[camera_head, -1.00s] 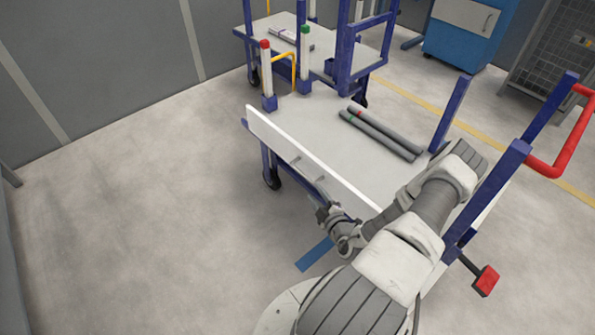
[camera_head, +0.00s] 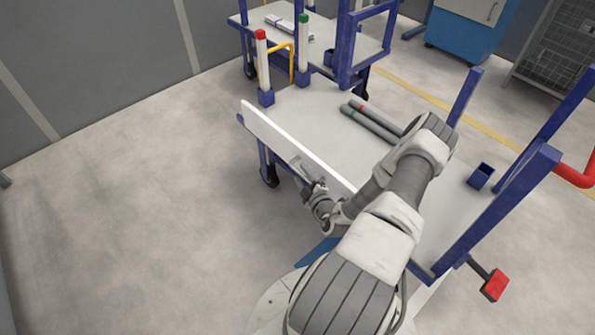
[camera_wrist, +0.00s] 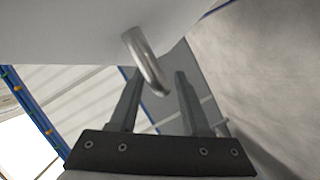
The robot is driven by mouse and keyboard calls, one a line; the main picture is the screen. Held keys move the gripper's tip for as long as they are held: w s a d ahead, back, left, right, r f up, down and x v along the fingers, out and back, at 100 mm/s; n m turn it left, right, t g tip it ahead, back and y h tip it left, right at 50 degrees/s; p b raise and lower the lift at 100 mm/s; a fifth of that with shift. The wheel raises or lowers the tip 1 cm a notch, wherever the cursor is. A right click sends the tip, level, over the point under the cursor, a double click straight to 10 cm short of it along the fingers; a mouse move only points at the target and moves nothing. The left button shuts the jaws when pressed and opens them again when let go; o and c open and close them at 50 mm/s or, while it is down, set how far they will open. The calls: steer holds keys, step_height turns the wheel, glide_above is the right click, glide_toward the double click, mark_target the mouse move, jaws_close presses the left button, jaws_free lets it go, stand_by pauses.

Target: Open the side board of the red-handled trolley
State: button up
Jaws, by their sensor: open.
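The red-handled trolley (camera_head: 310,115) has a blue frame, a pale bed and a red handle (camera_head: 573,177) at the right. Its white side board (camera_head: 285,135) stands upright along the near left edge. In the wrist view the pale board (camera_wrist: 75,35) fills the upper left, with a curved metal handle (camera_wrist: 146,62) on it. My gripper (camera_wrist: 158,74) is open, and the handle's lower end lies between or just in front of its fingertips. Whether it touches a finger I cannot tell. In the head view my gripper (camera_head: 304,168) is beside the board's outer face, its fingers small.
Grey pipes (camera_head: 375,122) lie on the bed behind my arm. Posts with a red cap (camera_head: 261,60) and a green cap (camera_head: 304,50) stand at the far end. A second blue trolley (camera_head: 318,30) is behind. The floor left of the board (camera_head: 130,210) is clear.

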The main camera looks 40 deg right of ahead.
steer(key=shift+w+d+f, duration=0.1)
steer(key=shift+w, duration=0.4)
jaws_close()
stand_by(1.3)
